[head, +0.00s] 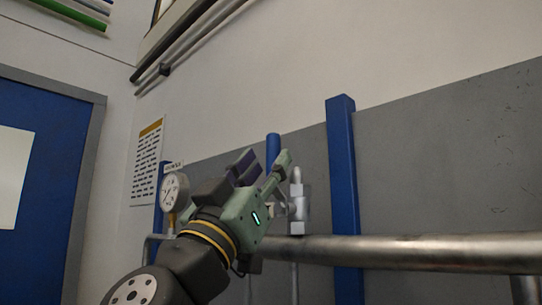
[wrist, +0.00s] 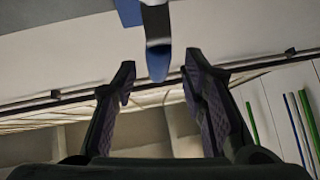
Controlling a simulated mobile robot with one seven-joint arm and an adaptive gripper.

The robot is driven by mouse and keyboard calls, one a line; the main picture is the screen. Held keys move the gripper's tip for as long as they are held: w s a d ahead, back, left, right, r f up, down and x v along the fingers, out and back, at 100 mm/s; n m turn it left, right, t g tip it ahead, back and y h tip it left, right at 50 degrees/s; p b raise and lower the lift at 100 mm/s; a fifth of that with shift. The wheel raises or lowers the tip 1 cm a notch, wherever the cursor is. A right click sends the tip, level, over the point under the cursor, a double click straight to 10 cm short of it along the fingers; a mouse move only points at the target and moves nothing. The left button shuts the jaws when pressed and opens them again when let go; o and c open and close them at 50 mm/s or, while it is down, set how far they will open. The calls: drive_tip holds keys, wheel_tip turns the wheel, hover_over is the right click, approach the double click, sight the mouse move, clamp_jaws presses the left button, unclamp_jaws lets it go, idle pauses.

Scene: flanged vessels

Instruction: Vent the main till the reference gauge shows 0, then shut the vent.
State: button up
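The round white-faced gauge (head: 173,190) stands left of my gripper in the head view. Its needle is too small to read surely. My gripper (head: 266,160) is raised in front of the pipework, its fingers pointing up. In the wrist view its two dark fingers (wrist: 160,75) stand apart with nothing clasped. A grey piece with a blue tip (wrist: 158,50) shows between and beyond the fingertips; I cannot tell what it is or whether it touches them. A silver fitting (head: 298,210) on the pipework stands just right of my gripper, partly hidden by it. I cannot tell which part is the vent.
A thick metal pipe (head: 420,251) runs right from behind my gripper. A printed notice (head: 147,162) hangs on the wall beside a blue door (head: 45,135).

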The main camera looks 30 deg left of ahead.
drive_tip(key=v, duration=0.8)
drive_tip(key=shift+s+f, duration=0.15)
drive_tip(key=shift+s, duration=0.1)
idle(0.5)
